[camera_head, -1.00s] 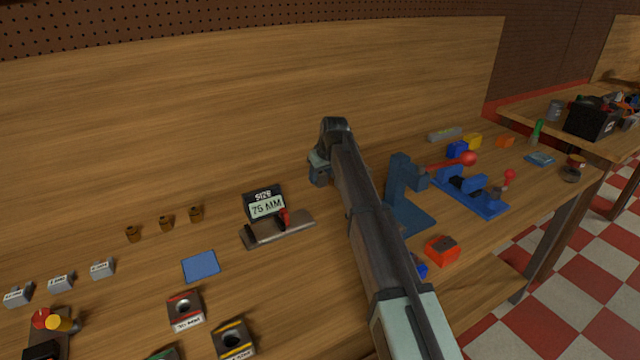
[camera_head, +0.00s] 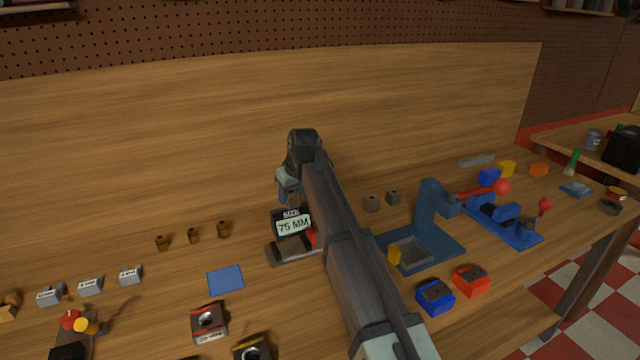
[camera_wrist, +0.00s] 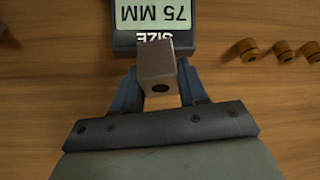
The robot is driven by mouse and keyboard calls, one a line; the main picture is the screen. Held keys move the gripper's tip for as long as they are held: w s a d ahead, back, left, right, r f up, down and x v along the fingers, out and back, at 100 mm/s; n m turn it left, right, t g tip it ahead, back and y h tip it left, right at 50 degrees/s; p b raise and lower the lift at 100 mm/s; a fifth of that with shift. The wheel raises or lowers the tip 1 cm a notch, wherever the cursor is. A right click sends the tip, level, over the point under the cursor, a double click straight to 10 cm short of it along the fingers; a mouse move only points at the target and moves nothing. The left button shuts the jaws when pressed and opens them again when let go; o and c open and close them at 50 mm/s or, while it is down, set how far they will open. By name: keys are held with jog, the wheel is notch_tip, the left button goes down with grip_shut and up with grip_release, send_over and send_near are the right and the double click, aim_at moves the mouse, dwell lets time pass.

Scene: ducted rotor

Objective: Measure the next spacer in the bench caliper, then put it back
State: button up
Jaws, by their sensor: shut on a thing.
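My gripper (camera_head: 290,190) is shut on a grey square spacer (camera_wrist: 156,64), held above the bench just behind and over the caliper's display. In the wrist view the two blue fingers clasp its sides, and a dark round hole shows in its near face. The bench caliper (camera_head: 285,251) has a dark display (camera_head: 292,224) reading 75 MM, also seen in the wrist view (camera_wrist: 152,14), and a red part at its right. My arm hides some of the caliper's right side.
A blue mat (camera_head: 225,280) lies left of the caliper, with several brass bushings (camera_head: 193,236) behind it. Labelled grey blocks (camera_head: 90,286) stand further left. A blue press stand (camera_head: 432,225) with a tray (camera_head: 410,253), and blue and red boxes (camera_head: 470,280), stand right of my arm.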

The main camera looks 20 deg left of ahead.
jog(key=s+d+f+m, duration=0.1)
jog(key=s+d+m, duration=0.1)
jog(key=s, duration=0.6)
jog(key=shift+s+d+f+t+h, duration=0.3)
jog(key=shift+s+d+f, duration=0.1)
jog(key=shift+d, duration=0.2)
jog(key=shift+f, duration=3.35)
jog(key=o, duration=1.2)
jog(key=shift+r, duration=0.15)
